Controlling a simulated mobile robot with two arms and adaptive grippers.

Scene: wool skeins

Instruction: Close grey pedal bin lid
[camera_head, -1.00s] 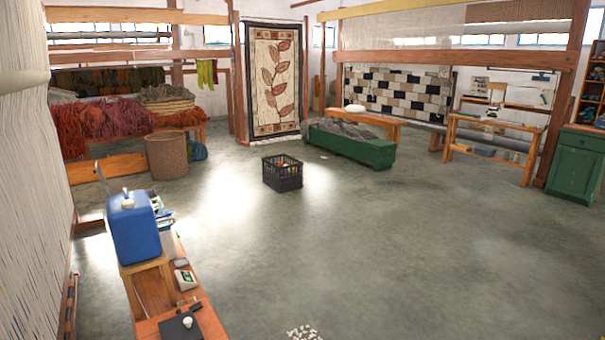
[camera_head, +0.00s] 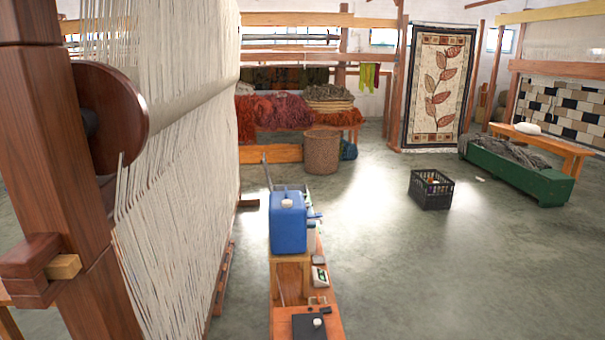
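I cannot make out a grey pedal bin in the head view. Neither of my grippers shows in the head view.
A large wooden loom with white warp threads (camera_head: 185,150) stands close on the left. A low wooden bench (camera_head: 333,322) in front carries a blue canister (camera_head: 288,226). Beyond are a black crate (camera_head: 431,196), a wicker basket (camera_head: 321,153) and a green trough (camera_head: 520,176).

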